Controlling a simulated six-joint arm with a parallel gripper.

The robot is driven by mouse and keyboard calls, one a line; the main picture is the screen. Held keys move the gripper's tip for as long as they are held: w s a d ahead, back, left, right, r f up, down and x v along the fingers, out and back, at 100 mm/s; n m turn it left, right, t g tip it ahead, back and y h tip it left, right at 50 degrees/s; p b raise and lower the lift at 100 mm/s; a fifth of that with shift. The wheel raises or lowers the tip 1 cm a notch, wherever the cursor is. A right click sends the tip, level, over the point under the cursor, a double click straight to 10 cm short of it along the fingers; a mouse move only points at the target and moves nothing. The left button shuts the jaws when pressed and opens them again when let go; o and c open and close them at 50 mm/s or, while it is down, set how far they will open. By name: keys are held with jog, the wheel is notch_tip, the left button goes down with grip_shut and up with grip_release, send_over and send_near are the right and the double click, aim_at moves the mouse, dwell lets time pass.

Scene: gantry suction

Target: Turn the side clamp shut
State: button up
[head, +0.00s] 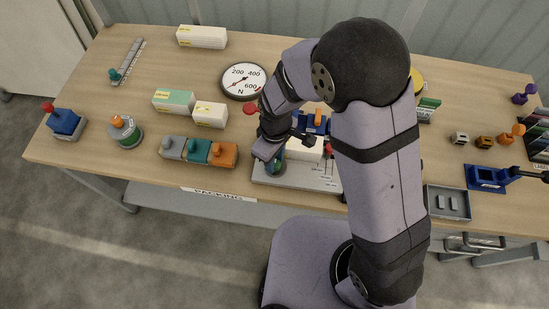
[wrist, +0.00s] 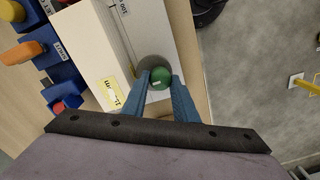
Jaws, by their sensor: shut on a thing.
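The fixture has a pale grey base plate (head: 300,178) at the front middle of the table, partly hidden behind my arm. A white block (wrist: 92,50) with a yellow label sits on it. A round green knob (wrist: 160,77) on a grey disc stands at the end of the plate. My gripper (wrist: 161,82) is shut on this knob, one blue finger on each side of it. In the head view my gripper (head: 272,163) covers most of the knob. I cannot tell how far the clamp is turned.
A blue clamp with an orange handle (wrist: 22,52) and a blue part with a red knob (wrist: 66,103) stand beside the white block. A dial gauge (head: 243,81) lies behind. A grey, teal and orange row (head: 198,151) stands to the left. A grey tray (head: 447,203) lies to the right.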

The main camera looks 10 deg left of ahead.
jog(key=o, duration=1.1)
jog(key=shift+c, duration=0.2)
jog(key=shift+r, duration=0.1)
jog(key=shift+r+b, duration=0.8)
jog(key=shift+r, duration=2.85)
